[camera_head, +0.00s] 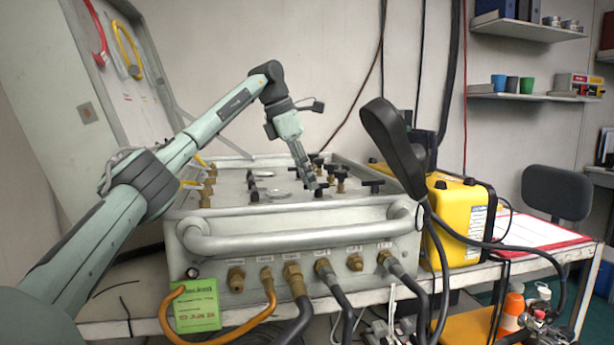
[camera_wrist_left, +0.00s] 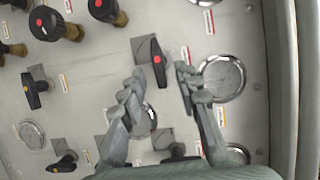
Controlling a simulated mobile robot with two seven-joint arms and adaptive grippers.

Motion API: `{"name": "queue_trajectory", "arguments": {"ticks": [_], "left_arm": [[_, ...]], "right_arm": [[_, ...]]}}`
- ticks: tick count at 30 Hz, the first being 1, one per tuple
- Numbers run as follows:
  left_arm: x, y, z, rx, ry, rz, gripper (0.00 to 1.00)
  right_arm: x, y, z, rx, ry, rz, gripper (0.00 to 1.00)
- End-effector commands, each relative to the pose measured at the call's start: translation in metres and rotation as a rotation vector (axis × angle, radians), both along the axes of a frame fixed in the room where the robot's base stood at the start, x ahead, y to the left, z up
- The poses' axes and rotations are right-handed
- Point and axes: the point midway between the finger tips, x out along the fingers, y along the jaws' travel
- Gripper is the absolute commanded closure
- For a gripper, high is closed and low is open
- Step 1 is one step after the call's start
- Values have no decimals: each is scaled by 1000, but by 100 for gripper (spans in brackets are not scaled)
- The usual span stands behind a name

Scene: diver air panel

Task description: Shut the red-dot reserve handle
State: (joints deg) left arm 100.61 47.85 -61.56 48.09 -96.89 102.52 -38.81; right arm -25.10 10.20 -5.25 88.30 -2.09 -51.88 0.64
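The red-dot handle (camera_wrist_left: 158,62) is a black bar on the grey panel (camera_wrist_left: 95,95), standing nearly upright in the left wrist view. My left gripper (camera_head: 308,184) is over the panel in the head view. In the wrist view its fingers (camera_wrist_left: 158,85) are spread apart, one on either side and just below the handle's lower end, with nothing held. I cannot tell whether a finger touches the handle. In the head view the red dot cannot be made out. My right gripper is not in view.
Two round black knobs with red dots (camera_wrist_left: 42,22) (camera_wrist_left: 100,8) sit at the upper left of the wrist view. Round gauges (camera_wrist_left: 222,78) lie near the fingers. A yellow case (camera_head: 458,222) stands right of the panel box (camera_head: 300,222).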

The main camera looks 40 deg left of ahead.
Motion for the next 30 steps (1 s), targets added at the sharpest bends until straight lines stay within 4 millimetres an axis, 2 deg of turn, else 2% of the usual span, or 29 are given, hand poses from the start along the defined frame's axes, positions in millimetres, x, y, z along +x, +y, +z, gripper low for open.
{"name": "queue_trajectory", "arguments": {"ticks": [4, 8, 18, 22, 30], "left_arm": [[-1, 0, 2, 0, 0, 0, 68], [-5, 3, 14, 0, -1, 1, 68], [-27, 17, 80, -1, -4, 1, 68], [-34, 22, 98, -2, -3, 1, 68], [-39, 26, 111, 0, 1, 0, 68]], "right_arm": [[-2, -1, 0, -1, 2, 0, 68], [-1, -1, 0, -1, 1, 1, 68], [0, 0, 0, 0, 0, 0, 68], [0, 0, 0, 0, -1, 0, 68], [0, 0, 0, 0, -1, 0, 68]]}}
